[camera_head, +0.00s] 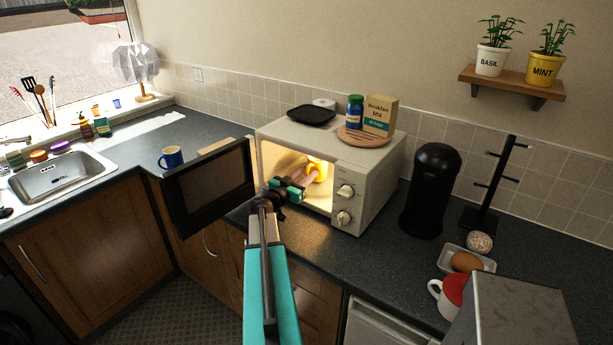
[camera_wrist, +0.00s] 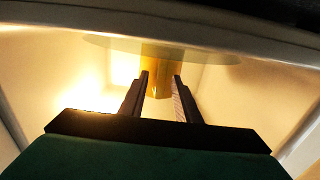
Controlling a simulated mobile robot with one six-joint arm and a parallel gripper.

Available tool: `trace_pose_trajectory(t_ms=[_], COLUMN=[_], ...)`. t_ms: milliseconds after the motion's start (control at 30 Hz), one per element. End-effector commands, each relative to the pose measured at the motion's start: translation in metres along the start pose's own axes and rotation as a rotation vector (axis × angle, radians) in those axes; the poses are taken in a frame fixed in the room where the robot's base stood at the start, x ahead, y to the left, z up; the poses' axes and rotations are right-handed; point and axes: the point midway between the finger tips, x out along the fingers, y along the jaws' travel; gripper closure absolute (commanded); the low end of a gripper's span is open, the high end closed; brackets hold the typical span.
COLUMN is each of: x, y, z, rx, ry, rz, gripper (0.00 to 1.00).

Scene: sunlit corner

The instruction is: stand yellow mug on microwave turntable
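The yellow mug (camera_head: 319,168) is inside the open microwave (camera_head: 368,183), and its lower part is partly hidden by my gripper (camera_head: 305,178). In the wrist view the yellow mug (camera_wrist: 160,82) meets the pale glass turntable (camera_wrist: 215,57); that view appears upside down, and the mug looks upright on the plate. My gripper (camera_wrist: 161,76) reaches through the microwave doorway. Its two fingers are apart, with tips in front of or beside the mug; the mug's wall shows between them. I see no clear grip on it. The turntable is hard to make out in the head view.
The microwave door (camera_head: 210,186) stands open on the left, close to my arm. A blue mug (camera_head: 171,157) is behind it. A board (camera_head: 364,137) with a jar and box lies on the microwave. A black canister (camera_head: 431,190) stands on the right.

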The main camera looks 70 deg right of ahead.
Motion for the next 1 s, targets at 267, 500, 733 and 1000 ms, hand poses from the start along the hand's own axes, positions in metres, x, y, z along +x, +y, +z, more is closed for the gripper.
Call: trace_pose_trajectory(t_ms=[267,500,733,1000], x=[-0.016,-0.044,-0.074,-0.106], y=[0.0,0.001,0.001,0.001], z=[0.0,0.0,0.0,0.0], rx=[0.0,0.0,0.001,0.0], ry=[0.0,0.001,0.0,0.0], rz=[-0.001,-0.002,-0.002,0.0], gripper=[0.71,0.71,0.71,0.71])
